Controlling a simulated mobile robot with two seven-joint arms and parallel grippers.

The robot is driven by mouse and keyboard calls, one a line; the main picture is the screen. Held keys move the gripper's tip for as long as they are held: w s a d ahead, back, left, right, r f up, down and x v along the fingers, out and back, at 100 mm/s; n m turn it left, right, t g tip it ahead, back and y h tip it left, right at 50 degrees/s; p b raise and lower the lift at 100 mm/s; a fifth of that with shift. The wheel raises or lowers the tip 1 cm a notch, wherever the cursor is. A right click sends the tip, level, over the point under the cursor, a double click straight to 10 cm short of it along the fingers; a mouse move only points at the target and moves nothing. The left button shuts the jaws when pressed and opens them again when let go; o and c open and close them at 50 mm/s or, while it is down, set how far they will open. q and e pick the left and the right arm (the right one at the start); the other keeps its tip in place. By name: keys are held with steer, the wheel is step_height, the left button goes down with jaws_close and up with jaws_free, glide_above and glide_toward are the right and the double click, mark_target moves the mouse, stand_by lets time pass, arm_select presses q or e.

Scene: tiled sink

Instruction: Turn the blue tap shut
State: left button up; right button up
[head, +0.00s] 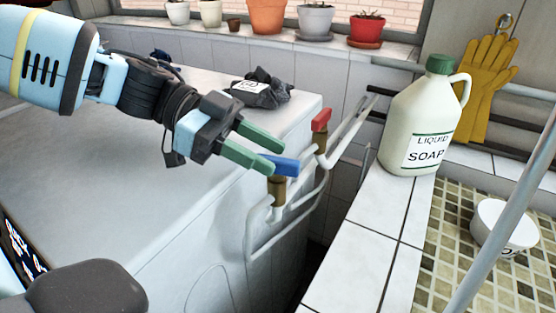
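The blue tap (284,166) has a flat blue lever on a brass body, on a white pipe beside the white machine. Its lever points to the right and a little toward the back. My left gripper (268,152) has green fingers that are spread apart. One fingertip is right at the left end of the blue lever; I cannot tell whether it touches. The other finger is above and behind the lever. A red tap (320,121) stands on the same pipework, further back and to the right. My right gripper is not in view.
A white soap jug (418,120) stands on the tiled ledge at right. A white cup (503,228) sits on the mosaic tiles. A dark cloth (262,90) lies on the white machine top (85,185). Potted plants (314,20) line the windowsill. Yellow gloves (486,85) hang at back right.

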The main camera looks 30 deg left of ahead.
mark_target(277, 168)
arm_select(q)
steer(key=shift+x, duration=1.3)
steer(key=shift+c, duration=0.2)
jaws_close()
